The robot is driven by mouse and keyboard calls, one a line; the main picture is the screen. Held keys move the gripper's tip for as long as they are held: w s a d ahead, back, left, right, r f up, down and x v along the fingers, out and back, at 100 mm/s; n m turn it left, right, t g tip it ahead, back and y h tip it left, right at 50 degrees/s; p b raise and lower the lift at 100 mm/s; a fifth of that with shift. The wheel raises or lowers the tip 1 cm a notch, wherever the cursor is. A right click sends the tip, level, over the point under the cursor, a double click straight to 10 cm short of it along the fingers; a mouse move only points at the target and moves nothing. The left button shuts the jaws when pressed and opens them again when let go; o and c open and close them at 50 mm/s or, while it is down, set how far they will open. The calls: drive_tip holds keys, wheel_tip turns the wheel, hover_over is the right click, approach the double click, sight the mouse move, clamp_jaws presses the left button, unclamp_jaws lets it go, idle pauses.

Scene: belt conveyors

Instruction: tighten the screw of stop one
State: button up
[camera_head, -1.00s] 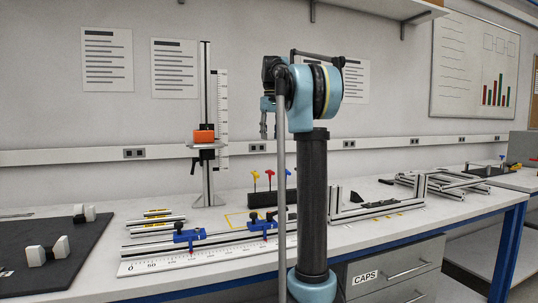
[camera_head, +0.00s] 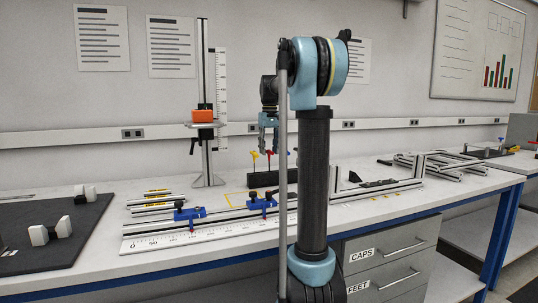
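Two blue stops with dark screw knobs sit on the aluminium rail behind the white ruler (camera_head: 160,238): one on the left (camera_head: 190,213) and one on the right (camera_head: 262,203). No label shows which is stop one. Upright tools with yellow (camera_head: 254,154), red (camera_head: 269,154) and blue handles stand in a black holder (camera_head: 262,180) behind the rail; the blue one is partly hidden by my arm. My gripper (camera_head: 269,150) points down at the red handle, its fingers apart. Whether they touch the handle cannot be told.
A vertical stand with an orange block (camera_head: 202,116) rises left of the holder. A dark mat (camera_head: 45,230) with white-ended parts lies at far left. Aluminium profile frames (camera_head: 440,163) lie at right. My arm hides part of the bench.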

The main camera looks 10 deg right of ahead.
drive_tip(key=shift+f, duration=0.9)
clamp_jaws()
drive_tip(key=shift+r, duration=0.1)
drive_tip(key=shift+w+r, duration=0.25)
drive_tip(key=shift+r, duration=1.6)
drive_tip(key=shift+w+r, duration=0.2)
drive_tip(key=shift+r, duration=1.6)
